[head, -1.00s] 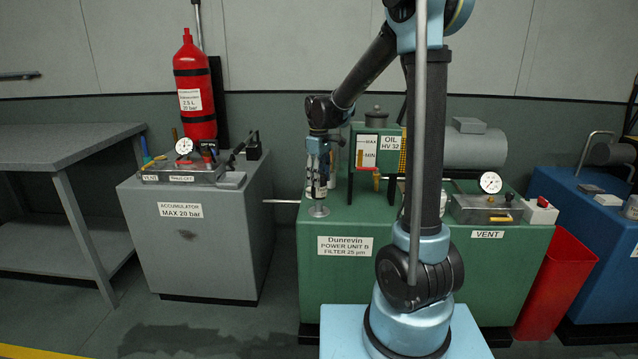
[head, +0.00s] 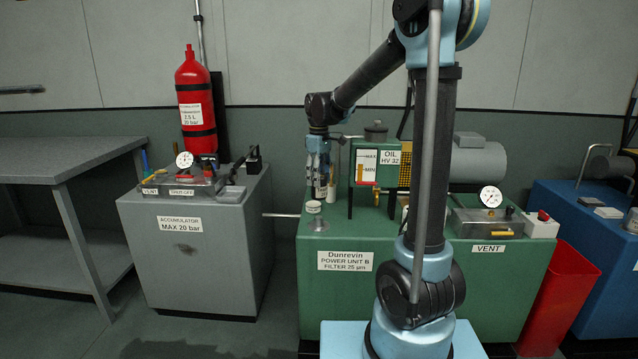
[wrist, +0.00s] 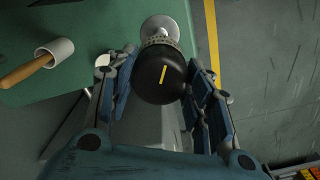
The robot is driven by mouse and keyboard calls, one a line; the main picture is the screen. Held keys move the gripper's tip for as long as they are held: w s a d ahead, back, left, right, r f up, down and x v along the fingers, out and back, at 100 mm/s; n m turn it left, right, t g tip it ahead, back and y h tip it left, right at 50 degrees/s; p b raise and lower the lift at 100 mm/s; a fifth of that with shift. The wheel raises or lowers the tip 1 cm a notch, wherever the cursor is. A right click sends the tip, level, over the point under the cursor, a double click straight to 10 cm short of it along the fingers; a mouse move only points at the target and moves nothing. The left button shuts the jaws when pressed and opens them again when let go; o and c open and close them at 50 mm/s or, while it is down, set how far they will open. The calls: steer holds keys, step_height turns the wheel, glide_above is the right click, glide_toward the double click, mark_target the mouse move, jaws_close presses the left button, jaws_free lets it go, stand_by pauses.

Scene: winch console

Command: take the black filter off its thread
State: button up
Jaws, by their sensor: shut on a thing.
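The black filter (wrist: 158,78) has a yellow stripe on its dark end and a pale band at its other end. My gripper (wrist: 160,98) has a finger on each side of it and is shut on it. Beyond the filter in the wrist view is a silver disc (wrist: 160,27) with a short stub. In the head view my gripper (head: 318,190) hangs over the front left corner of the green unit. A pale end of the filter (head: 313,207) shows below the fingers, above the disc (head: 318,225). The filter looks raised; the exact gap cannot be told.
A white cup (wrist: 58,50) holds a wooden-handled tool on the green top. The oil tank (head: 367,170) stands right of my gripper. The grey accumulator cabinet (head: 225,255) is to the left, with floor between. A red bin (head: 560,300) stands at the right.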

steer(key=shift+r, duration=3.7)
